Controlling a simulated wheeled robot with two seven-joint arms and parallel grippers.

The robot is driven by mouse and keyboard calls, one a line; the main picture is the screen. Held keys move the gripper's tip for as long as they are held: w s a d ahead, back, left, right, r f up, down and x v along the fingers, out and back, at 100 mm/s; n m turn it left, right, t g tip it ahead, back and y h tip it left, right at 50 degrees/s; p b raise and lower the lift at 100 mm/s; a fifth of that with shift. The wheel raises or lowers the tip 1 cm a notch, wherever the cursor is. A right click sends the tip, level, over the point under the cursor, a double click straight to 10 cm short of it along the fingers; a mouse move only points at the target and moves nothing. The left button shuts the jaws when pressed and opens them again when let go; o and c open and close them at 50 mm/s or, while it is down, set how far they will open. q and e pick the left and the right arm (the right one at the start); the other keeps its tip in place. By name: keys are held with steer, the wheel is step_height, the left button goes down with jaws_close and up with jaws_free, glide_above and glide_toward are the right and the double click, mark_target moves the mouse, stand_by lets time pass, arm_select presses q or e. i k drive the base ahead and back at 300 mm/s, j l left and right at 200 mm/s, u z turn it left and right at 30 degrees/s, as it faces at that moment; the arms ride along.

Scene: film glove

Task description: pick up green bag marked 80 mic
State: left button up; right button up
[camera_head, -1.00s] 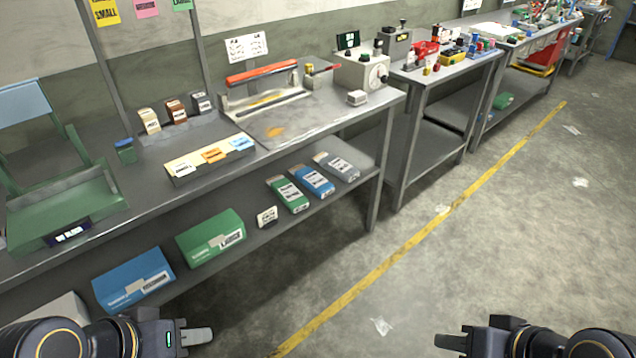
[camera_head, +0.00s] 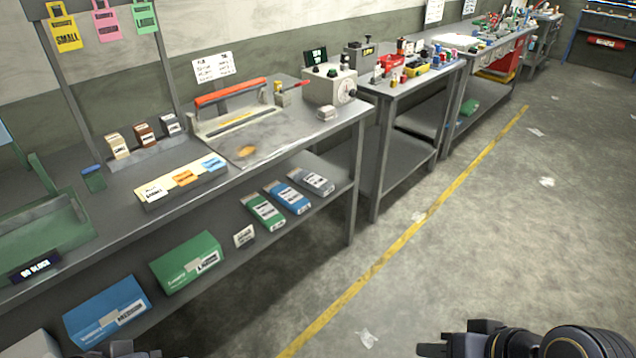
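A green bag (camera_head: 263,211) with a white label lies on the lower shelf of the near bench, leftmost in a row of three. A blue bag (camera_head: 287,197) and a grey bag (camera_head: 311,182) lie to its right. The label print is too small to read as 80 mic. My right gripper (camera_head: 434,350) is at the bottom edge, over the floor, well apart from the bags; I cannot tell how its fingers stand. Only a sliver of my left gripper (camera_head: 122,350) shows at the bottom left, and its fingers are out of view.
A small label card (camera_head: 244,236), a green box (camera_head: 188,263) and a blue box (camera_head: 107,312) stand left of the bags on the lower shelf (camera_head: 216,284). The bench top (camera_head: 290,132) overhangs them.

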mark_target(265, 213)
steer(key=i+l+u, duration=0.15)
steer(key=i, duration=0.75)
steer(key=i+j, duration=0.15)
steer(key=i, duration=0.25)
steer(key=i+j, duration=0.15)
steer(key=i, duration=0.25)
